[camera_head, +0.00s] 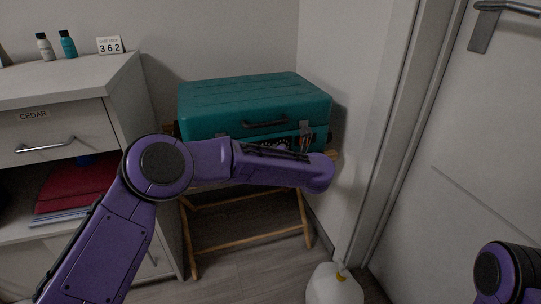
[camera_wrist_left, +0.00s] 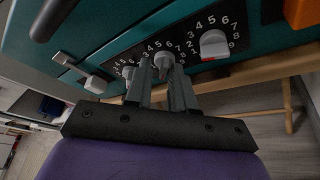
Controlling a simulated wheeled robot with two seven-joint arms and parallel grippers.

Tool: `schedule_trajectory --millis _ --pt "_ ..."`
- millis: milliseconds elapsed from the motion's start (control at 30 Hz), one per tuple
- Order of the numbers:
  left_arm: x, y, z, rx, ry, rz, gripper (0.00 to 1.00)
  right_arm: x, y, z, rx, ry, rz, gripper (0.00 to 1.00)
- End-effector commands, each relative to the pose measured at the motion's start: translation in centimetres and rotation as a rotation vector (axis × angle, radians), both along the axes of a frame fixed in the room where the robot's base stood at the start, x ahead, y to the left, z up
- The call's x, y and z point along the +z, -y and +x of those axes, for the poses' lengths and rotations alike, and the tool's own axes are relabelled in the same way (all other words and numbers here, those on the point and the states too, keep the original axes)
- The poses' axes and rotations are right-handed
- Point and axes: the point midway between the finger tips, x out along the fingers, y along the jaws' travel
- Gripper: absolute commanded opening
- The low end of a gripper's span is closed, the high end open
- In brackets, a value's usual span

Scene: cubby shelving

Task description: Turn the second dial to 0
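The teal case (camera_head: 250,105) stands closed on a wooden folding rack, its front partly hidden by my left arm. In the left wrist view, its front has a row of numbered dials with light grey knobs. The second dial (camera_wrist_left: 163,58) is in the middle, with a left dial (camera_wrist_left: 128,71) and a right dial (camera_wrist_left: 213,44) beside it. My left gripper (camera_wrist_left: 161,65) has its fingertips on both sides of the second dial's knob, with a narrow gap between them. Contact is unclear. The fingers hide part of this dial, and its setting is unreadable. My right gripper is out of view.
A card (camera_head: 110,46) reading 362 stands on the grey cabinet (camera_head: 70,80) at left, near two small bottles. A latch (camera_wrist_left: 97,84) is left of the dials. The rack (camera_head: 250,240) stands below. A white jug (camera_head: 335,285) is on the floor; a door is at right.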

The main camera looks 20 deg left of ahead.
Motion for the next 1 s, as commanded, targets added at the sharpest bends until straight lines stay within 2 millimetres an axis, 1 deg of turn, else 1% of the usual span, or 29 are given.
schedule_trajectory --millis 267,367,467,600,733,833,1000 --pt "-0.1 0.2 0.1 -0.007 -0.003 0.003 0.33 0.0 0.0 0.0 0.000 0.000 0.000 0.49" --pt "0.2 0.8 -0.3 -0.009 -0.002 0.003 0.33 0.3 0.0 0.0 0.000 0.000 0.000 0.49" --pt "0.9 2.2 -1.4 -0.011 -0.004 0.004 0.33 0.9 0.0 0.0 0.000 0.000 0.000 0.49" --pt "1.9 4.7 -3.6 -0.010 -0.003 0.005 0.33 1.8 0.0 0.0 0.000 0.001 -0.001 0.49" --pt "2.4 6.6 -5.2 -0.007 -0.004 0.004 0.33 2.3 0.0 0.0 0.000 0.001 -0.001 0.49" --pt "2.6 7.5 -6.0 -0.005 -0.005 0.003 0.33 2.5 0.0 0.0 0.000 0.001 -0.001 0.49" --pt "2.6 7.9 -6.4 -0.003 -0.005 0.002 0.33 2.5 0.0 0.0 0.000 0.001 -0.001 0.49"
